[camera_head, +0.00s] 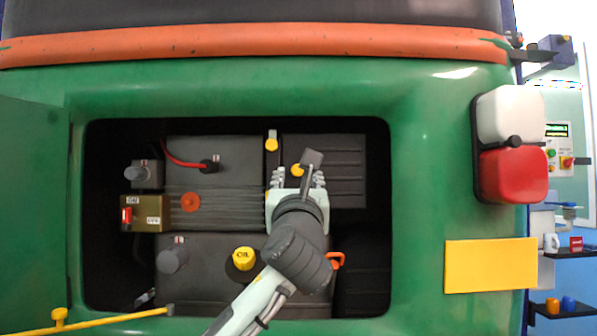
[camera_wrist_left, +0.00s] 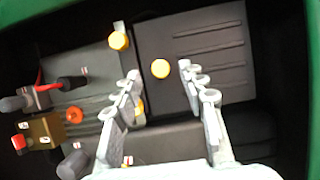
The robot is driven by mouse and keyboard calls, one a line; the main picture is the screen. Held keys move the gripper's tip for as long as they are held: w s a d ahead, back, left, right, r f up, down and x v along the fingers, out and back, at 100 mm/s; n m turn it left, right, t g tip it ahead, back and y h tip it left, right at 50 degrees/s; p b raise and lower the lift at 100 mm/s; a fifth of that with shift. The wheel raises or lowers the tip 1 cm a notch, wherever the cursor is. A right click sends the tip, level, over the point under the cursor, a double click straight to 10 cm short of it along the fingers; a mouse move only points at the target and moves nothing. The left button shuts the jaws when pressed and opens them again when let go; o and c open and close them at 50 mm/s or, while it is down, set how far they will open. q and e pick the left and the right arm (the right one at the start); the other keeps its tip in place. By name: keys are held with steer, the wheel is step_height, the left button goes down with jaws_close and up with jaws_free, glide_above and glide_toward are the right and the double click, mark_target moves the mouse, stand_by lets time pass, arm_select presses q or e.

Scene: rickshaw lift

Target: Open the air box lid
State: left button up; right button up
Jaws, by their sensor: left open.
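The air box lid appears to be the dark ribbed panel (camera_head: 345,172) in the right part of the green vehicle's open bay. It also fills the upper middle of the left wrist view (camera_wrist_left: 215,45) and looks closed. A round yellow knob (camera_head: 297,170) sits at its left edge; this knob shows in the left wrist view (camera_wrist_left: 160,68) too. My left gripper (camera_head: 298,180) is open in front of the knob. In the left wrist view its two fingers (camera_wrist_left: 159,72) stand either side of the knob, with gaps on both sides. My right gripper is out of view.
A second yellow knob (camera_head: 271,144) is up and left. The yellow oil cap (camera_head: 243,258), an orange-red cap (camera_head: 190,202) and a brown switch box (camera_head: 145,213) lie left of my arm. The bay's green rim (camera_head: 240,96) surrounds everything. An orange handle (camera_head: 336,261) is at lower right.

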mark_target(298, 170)
arm_select(q)
steer(key=x, duration=0.3)
steer(key=shift+w, duration=0.3)
jaws_close()
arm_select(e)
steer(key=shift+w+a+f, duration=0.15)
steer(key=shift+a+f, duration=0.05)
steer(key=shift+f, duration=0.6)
